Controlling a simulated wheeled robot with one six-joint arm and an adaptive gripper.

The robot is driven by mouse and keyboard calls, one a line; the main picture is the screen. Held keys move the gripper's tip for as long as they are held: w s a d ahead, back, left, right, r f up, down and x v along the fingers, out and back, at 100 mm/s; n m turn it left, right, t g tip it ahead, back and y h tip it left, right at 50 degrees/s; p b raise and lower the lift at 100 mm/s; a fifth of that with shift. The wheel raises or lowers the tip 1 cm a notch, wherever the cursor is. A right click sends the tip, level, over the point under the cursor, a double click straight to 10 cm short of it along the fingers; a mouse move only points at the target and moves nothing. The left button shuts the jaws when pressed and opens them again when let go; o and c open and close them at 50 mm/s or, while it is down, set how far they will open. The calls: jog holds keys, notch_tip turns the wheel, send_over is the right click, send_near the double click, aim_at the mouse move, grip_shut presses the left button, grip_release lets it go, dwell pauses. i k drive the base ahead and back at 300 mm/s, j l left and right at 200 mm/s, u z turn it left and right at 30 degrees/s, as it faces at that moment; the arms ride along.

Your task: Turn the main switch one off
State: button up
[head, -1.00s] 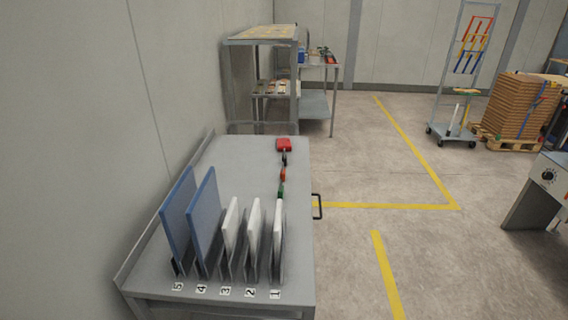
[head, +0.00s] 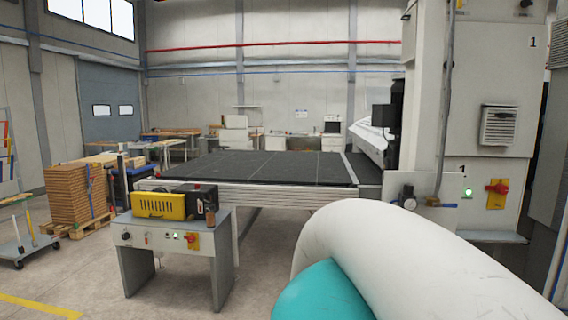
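A rotary switch with a red handle on a yellow plate (head: 497,194) is on the grey machine cabinet at the right, in the head view. Its red handle looks roughly horizontal. A lit green lamp (head: 467,191) is to its left, and a "1" label is above the lamp. A second red-and-yellow switch (head: 192,241) is on the front of a small grey console (head: 150,238), with a small green light to its left. My gripper is out of view; only a white and teal part of my arm shows in front.
A yellow box (head: 160,205) sits on the console. A pallet of brown boards (head: 75,193) and a wheeled rack (head: 22,246) stand at the left. Open floor lies at front left.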

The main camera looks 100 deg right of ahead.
aim_at(501, 188)
jog(key=k+l+z, duration=0.15)
jog(key=k, duration=1)
jog(key=k+z, duration=0.1)
jog(key=z, duration=1.7)
jog(key=k+l+z, duration=0.3)
jog(key=k+l, duration=0.2)
jog(key=l, duration=0.2)
jog(key=k+l+z, duration=0.1)
jog(key=l, duration=0.25)
jog(key=k+l+z, duration=0.15)
jog(key=k+l, duration=0.3)
jog(key=l, duration=0.15)
jog(key=k+l, duration=0.15)
jog(key=l, duration=0.15)
jog(key=k+l, duration=0.1)
jog(key=l, duration=0.25)
jog(key=k+l, duration=0.15)
jog(key=l, duration=0.15)
